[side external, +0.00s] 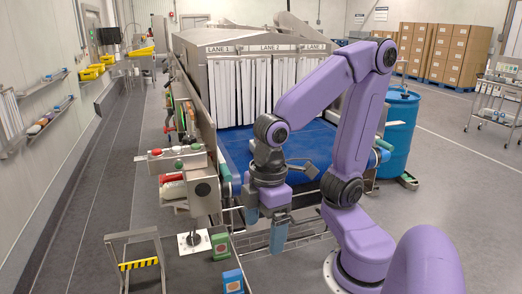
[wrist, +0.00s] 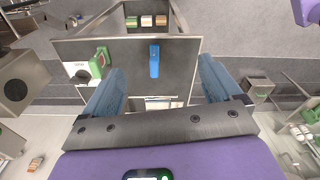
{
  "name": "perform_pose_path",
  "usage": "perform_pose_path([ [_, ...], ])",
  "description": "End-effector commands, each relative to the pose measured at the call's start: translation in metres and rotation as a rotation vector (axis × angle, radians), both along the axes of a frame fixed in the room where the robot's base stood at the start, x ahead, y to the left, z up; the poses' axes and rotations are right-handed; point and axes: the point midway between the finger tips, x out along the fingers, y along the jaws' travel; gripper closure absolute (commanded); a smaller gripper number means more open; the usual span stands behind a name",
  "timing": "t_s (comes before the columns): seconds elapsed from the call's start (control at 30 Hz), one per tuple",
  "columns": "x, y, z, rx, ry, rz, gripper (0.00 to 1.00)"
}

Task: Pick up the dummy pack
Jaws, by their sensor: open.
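No pack carries a readable name, so I cannot tell which one is the dummy pack. A green pack (side external: 220,246) with a reddish face label stands on the grey surface, left of my gripper (side external: 265,228). It also shows in the wrist view (wrist: 101,62), near the left finger. My gripper (wrist: 160,85) is open and empty, pointing down, apart from both packs.
A wire rack (side external: 300,235) lies behind my gripper. The blue conveyor belt (side external: 240,145) leads to a strip-curtained tunnel (side external: 255,85).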

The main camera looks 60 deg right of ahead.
Motion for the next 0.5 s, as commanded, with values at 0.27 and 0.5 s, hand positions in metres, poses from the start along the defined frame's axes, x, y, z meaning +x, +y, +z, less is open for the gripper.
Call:
perform_pose_path([
  [0.27, 0.112, -0.008, 0.070, 0.075, -0.073, -0.364, 0.08],
  [0.5, 0.197, -0.067, 0.126, 0.111, -0.147, -0.668, 0.08],
])
